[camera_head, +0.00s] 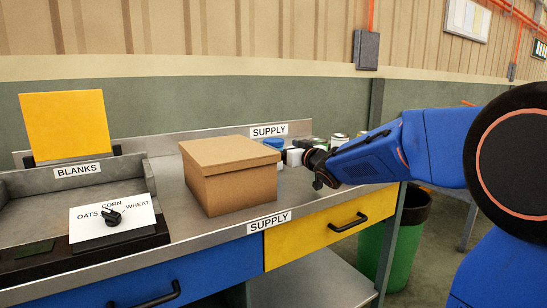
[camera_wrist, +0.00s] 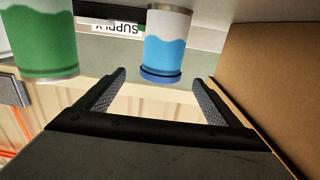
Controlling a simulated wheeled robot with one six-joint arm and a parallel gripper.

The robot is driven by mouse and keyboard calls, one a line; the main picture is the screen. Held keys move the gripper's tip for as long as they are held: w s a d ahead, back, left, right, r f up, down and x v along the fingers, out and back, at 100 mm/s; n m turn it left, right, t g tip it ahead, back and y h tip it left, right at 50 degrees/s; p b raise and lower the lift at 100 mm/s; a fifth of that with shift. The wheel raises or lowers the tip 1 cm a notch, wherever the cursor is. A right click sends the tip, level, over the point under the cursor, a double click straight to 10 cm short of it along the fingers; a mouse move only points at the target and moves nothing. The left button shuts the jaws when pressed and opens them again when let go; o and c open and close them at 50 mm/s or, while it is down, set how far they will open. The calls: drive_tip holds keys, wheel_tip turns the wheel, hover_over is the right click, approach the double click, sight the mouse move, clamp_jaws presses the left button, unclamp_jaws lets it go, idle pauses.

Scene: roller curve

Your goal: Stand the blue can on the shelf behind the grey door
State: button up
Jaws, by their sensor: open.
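The blue can is white with a blue wave and a blue lid. In the wrist view, which appears upside down, the can (camera_wrist: 167,40) is ahead of my open, empty gripper (camera_wrist: 158,78), roughly in line with the gap between the fingertips. I cannot tell how far it is beyond them. In the head view, the blue lid of the can (camera_head: 274,144) shows behind a cardboard box, which hides part of it. My gripper (camera_head: 302,153) is just right of it there, its fingers hard to make out. I cannot make out the shelf or the grey door.
The cardboard box (camera_head: 231,180) stands close beside my gripper; it also shows in the wrist view (camera_wrist: 270,75). A green can (camera_wrist: 42,40) stands at the other side. The steel bench (camera_head: 175,200) carries a BLANKS tray (camera_head: 75,175) and a dial. A green bin (camera_head: 400,240) stands at right.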

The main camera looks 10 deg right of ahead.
sight(273, 140)
drive_tip(key=shift+x, duration=3.5)
drive_tip(key=shift+a+f, duration=0.1)
drive_tip(key=c, duration=1.3)
drive_tip(key=shift+c, duration=0.2)
wheel_tip(273, 140, up, 10)
drive_tip(key=shift+f, duration=0.1)
drive_tip(key=shift+s, duration=0.1)
